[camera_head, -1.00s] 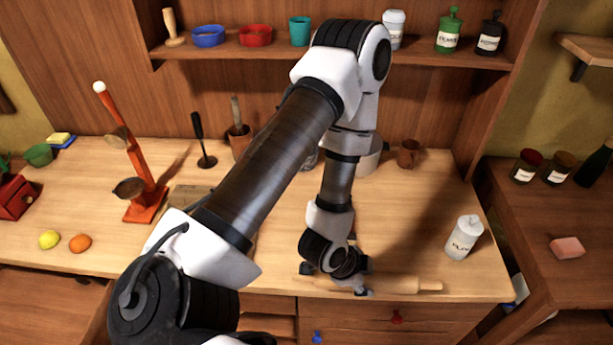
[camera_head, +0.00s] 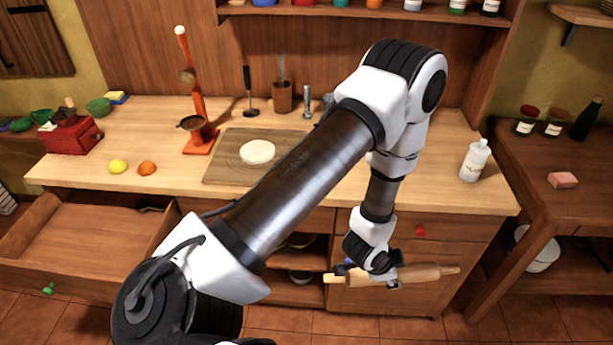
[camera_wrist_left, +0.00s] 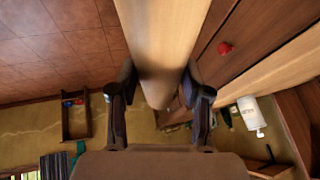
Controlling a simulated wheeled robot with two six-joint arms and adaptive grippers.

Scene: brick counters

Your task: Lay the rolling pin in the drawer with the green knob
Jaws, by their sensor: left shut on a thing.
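My left gripper (camera_head: 372,272) is shut on the wooden rolling pin (camera_head: 425,273) and holds it level in front of the counter, clear of the worktop. In the left wrist view the pin (camera_wrist_left: 163,45) lies between the two fingers of the left gripper (camera_wrist_left: 160,88). The drawer with the green knob (camera_head: 49,288) is pulled open at the left (camera_head: 30,262). My arm hides part of the middle. My right gripper is not in view.
A pale dough round (camera_head: 257,152) lies on a board (camera_head: 222,170) on the counter. A lemon (camera_head: 118,166) and an orange (camera_head: 147,168) sit near its front edge. A drawer with a red knob (camera_head: 420,231) is shut behind the pin. A white bottle (camera_head: 475,160) stands at the right.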

